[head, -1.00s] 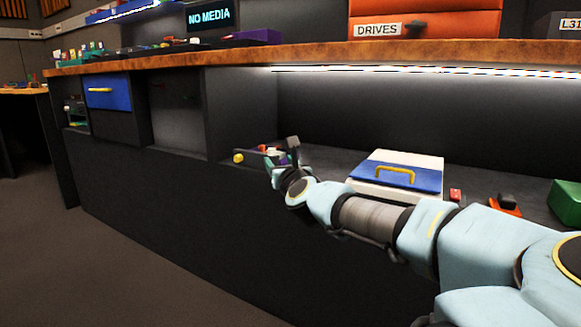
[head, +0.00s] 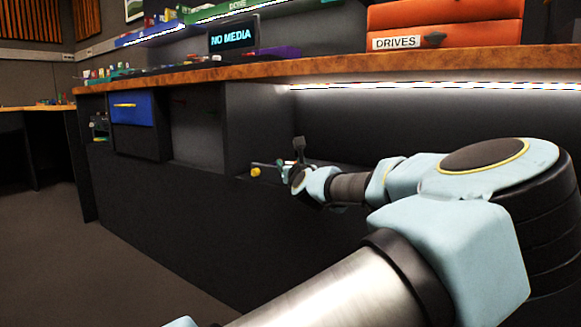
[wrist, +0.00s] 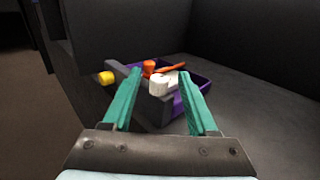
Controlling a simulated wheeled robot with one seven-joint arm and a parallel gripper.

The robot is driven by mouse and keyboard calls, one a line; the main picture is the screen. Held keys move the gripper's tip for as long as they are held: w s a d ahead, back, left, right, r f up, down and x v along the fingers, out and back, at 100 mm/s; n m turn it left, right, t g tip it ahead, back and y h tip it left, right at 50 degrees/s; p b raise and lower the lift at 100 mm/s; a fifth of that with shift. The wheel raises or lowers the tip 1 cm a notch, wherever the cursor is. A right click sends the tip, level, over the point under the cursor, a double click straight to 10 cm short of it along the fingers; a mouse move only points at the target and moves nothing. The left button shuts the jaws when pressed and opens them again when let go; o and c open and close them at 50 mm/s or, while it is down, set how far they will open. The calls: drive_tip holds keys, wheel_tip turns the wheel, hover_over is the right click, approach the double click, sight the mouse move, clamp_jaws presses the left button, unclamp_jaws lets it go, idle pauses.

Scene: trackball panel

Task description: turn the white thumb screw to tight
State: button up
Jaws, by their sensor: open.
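The white thumb screw (wrist: 163,84) shows in the wrist view, between and just beyond the tips of my gripper (wrist: 160,74). It sits by a dark grey block (wrist: 150,104). My gripper's teal fingers are open, one to each side of the screw in the picture; I cannot tell whether either touches it. In the head view my gripper is small and low in the bench recess, and I cannot make out the screw there.
A yellow knob (wrist: 106,78) sticks out left of the block. An orange knob (wrist: 148,66) and a purple tray (wrist: 203,87) lie beyond the screw. Dark recess floor (wrist: 265,110) is clear to the right. The wooden bench top (head: 330,65) overhangs the recess.

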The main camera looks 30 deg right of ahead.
clamp_jaws()
idle(0.4)
drive_tip(key=shift+a+r+h+p, duration=0.1)
drive_tip(key=shift+h+p, duration=0.2)
drive_tip(key=shift+p, duration=0.3)
